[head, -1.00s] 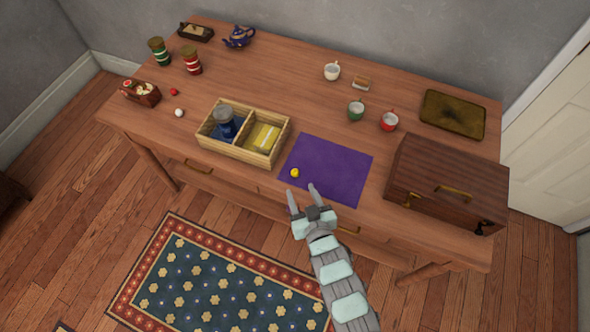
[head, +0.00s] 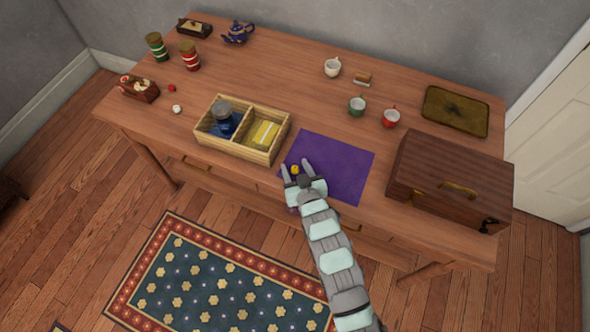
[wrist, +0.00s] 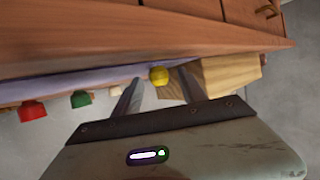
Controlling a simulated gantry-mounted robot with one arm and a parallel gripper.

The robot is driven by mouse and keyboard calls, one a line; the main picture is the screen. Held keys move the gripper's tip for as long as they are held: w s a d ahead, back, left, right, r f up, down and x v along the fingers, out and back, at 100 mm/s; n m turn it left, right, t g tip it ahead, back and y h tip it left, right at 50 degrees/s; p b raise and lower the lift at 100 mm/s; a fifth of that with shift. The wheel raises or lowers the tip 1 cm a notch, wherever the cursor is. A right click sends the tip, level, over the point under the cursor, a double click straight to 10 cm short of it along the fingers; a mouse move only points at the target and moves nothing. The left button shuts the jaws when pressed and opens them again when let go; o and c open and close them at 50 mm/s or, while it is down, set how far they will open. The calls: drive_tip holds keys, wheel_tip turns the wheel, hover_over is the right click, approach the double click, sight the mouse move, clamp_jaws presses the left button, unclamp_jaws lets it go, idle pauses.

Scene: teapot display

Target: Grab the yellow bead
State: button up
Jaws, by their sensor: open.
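The yellow bead (head: 295,170) rests on the purple mat (head: 340,168), near its left side. My gripper (head: 295,167) is open at the mat's left part, with one finger on each side of the bead in the head view. In the wrist view the bead (wrist: 159,75) shows between and just beyond the two fingertips of my gripper (wrist: 160,80). The fingers do not visibly grip it; whether they touch it I cannot tell.
A divided wooden box (head: 258,157) with a dark jar stands just left of the mat. A brown wooden chest (head: 450,180) stands to the right. Cups, such as the green cup (head: 357,106), stand behind. A white bead (head: 178,109) and red bead (head: 172,88) lie far left.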

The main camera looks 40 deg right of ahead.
drive_tip(key=shift+w+d+f, duration=0.1)
drive_tip(key=shift+w, duration=0.2)
drive_tip(key=shift+s, duration=0.1)
clamp_jaws()
